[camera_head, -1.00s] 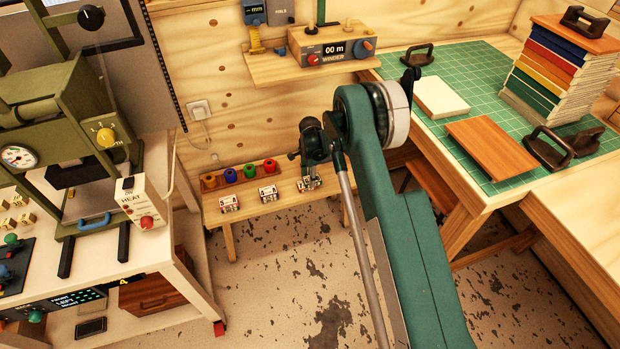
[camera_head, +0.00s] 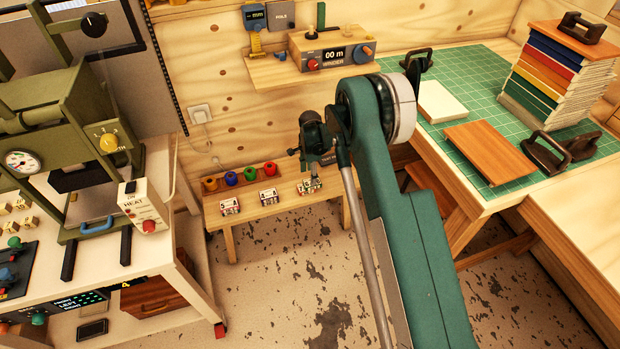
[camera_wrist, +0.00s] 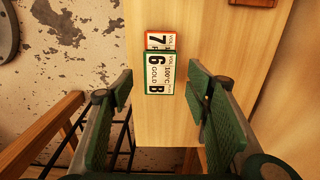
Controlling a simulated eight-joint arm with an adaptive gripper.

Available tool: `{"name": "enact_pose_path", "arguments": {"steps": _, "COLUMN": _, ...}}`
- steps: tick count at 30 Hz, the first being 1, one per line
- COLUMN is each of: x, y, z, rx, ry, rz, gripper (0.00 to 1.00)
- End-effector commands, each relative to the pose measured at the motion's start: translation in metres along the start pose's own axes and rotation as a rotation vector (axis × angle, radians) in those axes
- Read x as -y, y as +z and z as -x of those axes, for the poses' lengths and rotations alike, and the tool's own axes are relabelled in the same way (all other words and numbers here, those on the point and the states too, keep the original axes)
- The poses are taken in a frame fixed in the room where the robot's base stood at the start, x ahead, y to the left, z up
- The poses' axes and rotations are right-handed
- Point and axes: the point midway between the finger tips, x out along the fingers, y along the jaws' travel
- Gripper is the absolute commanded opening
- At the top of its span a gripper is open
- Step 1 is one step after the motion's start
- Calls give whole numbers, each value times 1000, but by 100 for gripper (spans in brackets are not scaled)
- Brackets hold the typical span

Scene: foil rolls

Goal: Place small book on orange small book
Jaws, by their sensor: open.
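In the wrist view a small green-edged book (camera_wrist: 159,74), marked 6 and GOLD B, lies flat over the lower part of a small orange book (camera_wrist: 160,40), marked 7. The upper strip of the orange book shows; the rest is hidden beneath the green-edged one. My gripper (camera_wrist: 160,84) is open, its two pads apart on either side of the green-edged book, with nothing held between them. In the head view my gripper (camera_head: 312,172) is over the right part of the low wooden bench, just above the small books (camera_head: 309,187).
On the low bench (camera_head: 285,205) stand two more small book groups, left (camera_head: 230,206) and middle (camera_head: 268,196), before a row of coloured rolls (camera_head: 250,173). A winder shelf (camera_head: 300,74) hangs behind. The press table is left, the green-mat table (camera_head: 440,65) right.

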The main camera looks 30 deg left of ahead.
Motion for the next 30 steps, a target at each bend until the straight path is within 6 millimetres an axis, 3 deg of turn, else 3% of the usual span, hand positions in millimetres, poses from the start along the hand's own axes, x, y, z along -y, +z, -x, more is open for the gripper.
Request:
{"name": "enact_pose_path", "arguments": {"steps": 6, "x": 0, "y": 0, "z": 39, "rx": 0, "ry": 0, "rz": 0, "gripper": 48}}
{"name": "enact_pose_path", "arguments": {"steps": 13, "x": 0, "y": 0, "z": 66, "rx": 0, "ry": 0, "rz": 0, "gripper": 48}}
{"name": "enact_pose_path", "arguments": {"steps": 18, "x": 0, "y": 0, "z": 75, "rx": 0, "ry": 0, "rz": 0, "gripper": 48}}
{"name": "enact_pose_path", "arguments": {"steps": 30, "x": 0, "y": 0, "z": 76, "rx": 0, "ry": 0, "rz": 0, "gripper": 48}}
